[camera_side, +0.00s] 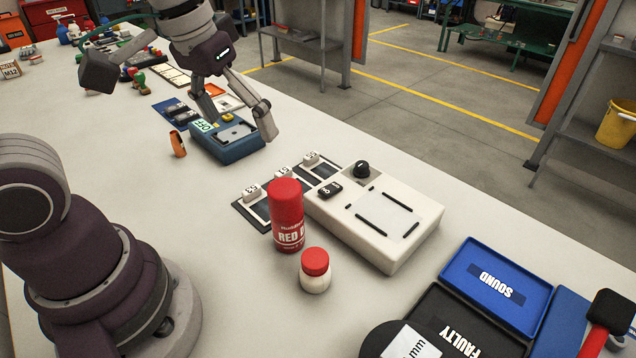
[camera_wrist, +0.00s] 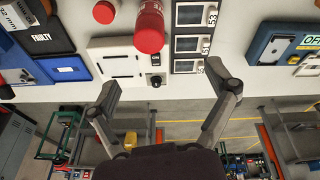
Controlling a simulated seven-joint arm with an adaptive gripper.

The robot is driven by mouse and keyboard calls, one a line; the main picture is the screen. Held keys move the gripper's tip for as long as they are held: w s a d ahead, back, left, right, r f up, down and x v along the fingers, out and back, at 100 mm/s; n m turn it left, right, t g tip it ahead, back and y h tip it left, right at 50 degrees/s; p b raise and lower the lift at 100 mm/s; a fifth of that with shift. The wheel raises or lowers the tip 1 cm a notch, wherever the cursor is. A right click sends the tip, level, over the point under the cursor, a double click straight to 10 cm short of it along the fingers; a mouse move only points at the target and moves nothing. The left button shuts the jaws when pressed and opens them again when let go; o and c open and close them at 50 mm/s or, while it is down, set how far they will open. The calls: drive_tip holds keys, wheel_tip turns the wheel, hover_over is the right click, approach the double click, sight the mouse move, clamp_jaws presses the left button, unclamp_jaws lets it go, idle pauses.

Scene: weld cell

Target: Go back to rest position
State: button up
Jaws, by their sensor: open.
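My gripper (camera_side: 236,112) is at the upper middle of the side view, fingers pointing down and spread wide. It overlaps a blue device (camera_side: 228,150) with a lit "OFF" display; I cannot tell its height above it. In the wrist view my gripper (camera_wrist: 163,84) is open with nothing between its fingertips. There the same blue device (camera_wrist: 284,42) lies off to the right, clear of both fingers.
A white box (camera_side: 385,250) with a black knob, a red can (camera_side: 286,215) and a red-lidded jar (camera_side: 315,272) stand on the table (camera_side: 480,215). A blue SOUND tray (camera_side: 497,285) and black FAULTY tray (camera_side: 460,325) lie at the lower right. An orange item (camera_side: 178,144) stands beside the blue device.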

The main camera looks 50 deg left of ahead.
drive_tip(key=s+m+t, duration=0.1)
drive_tip(key=s+a+m+t, duration=0.1)
drive_tip(key=s, duration=0.1)
drive_tip(key=shift+s+r+m+t, duration=0.1)
drive_tip(key=shift+s+m+t, duration=0.1)
drive_tip(key=shift+m+t, duration=0.1)
